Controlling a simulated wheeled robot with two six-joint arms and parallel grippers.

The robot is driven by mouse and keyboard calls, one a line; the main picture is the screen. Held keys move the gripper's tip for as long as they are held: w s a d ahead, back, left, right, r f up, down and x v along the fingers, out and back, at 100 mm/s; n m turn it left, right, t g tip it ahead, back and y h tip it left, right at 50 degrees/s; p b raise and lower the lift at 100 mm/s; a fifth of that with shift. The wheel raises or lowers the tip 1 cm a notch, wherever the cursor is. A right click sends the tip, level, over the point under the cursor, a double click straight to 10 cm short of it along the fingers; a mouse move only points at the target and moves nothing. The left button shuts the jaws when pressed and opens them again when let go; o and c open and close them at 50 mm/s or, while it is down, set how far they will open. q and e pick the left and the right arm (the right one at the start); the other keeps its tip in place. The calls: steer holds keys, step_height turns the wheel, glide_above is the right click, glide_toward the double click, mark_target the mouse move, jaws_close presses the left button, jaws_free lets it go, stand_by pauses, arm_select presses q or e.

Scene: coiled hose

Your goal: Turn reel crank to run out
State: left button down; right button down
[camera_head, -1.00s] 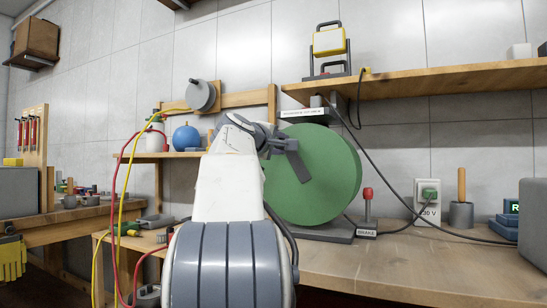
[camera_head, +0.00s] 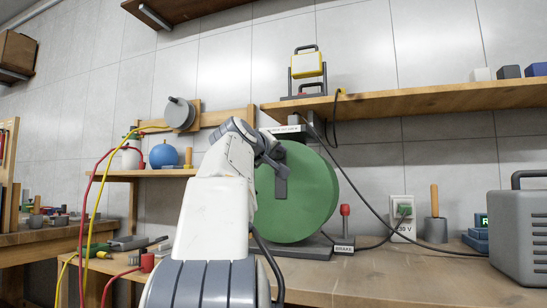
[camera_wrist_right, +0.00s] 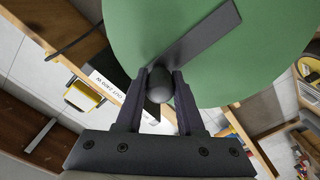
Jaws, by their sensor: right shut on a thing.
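The large green reel (camera_head: 310,197) stands upright on a dark base on the wooden bench. Its dark crank arm (camera_head: 281,182) lies across the reel's face and shows in the right wrist view (camera_wrist_right: 200,40). The dark rounded crank knob (camera_wrist_right: 160,85) sits between the two fingers of my right gripper (camera_wrist_right: 161,92), which is shut on it. In the head view my right gripper (camera_head: 272,158) is at the upper left of the reel, partly hidden by my arm. My left gripper does not show.
A red-knobbed lever (camera_head: 345,222) labelled BRAKE stands right of the reel. A grey case (camera_head: 520,230) stands at the right. Red and yellow hoses hang at the left. A shelf (camera_head: 430,102) runs above.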

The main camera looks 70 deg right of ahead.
steer(key=shift+s+f, duration=0.1)
steer(key=shift+f, duration=0.05)
steer(key=c, duration=0.5)
jaws_free()
steer(key=shift+a, duration=0.1)
steer(key=a+b, duration=0.4)
steer(key=a, duration=0.6)
steer(key=shift+s+a, duration=0.2)
